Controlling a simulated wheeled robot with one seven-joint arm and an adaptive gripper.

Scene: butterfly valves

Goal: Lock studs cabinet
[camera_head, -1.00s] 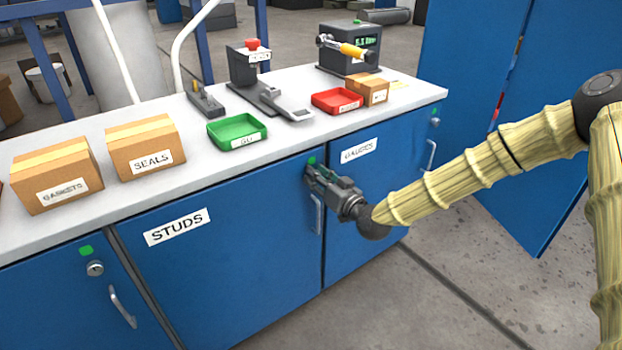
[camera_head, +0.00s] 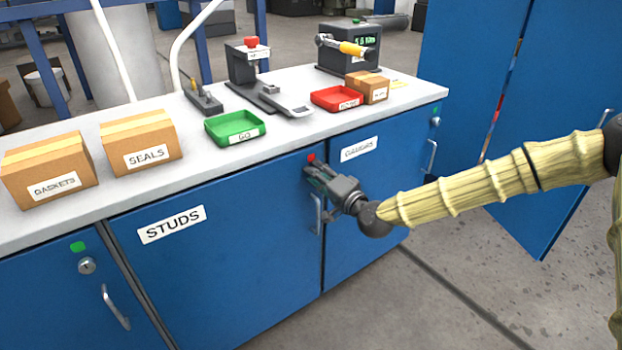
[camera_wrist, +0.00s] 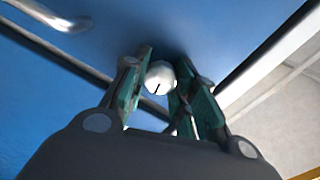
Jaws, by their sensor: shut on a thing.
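The studs cabinet (camera_head: 220,265) is the blue door with the STUDS label (camera_head: 171,224), and it looks closed. A red indicator (camera_head: 311,158) shows at its upper right. My gripper (camera_head: 313,174) is at the lock just below that indicator, above the vertical door handle (camera_head: 318,214). In the wrist view, the round silver lock (camera_wrist: 159,77) with a dark slot sits between the green finger pads, and my gripper (camera_wrist: 165,85) is shut on it. My fingers hide the lock in the head view.
The left cabinet has a green indicator (camera_head: 78,247), a silver lock (camera_head: 87,266) and a handle (camera_head: 115,307). The gauges cabinet (camera_head: 365,205) is to the right. Boxes, trays and tools stand on the worktop (camera_head: 200,170). A tall blue cabinet door (camera_head: 540,190) stands at the right.

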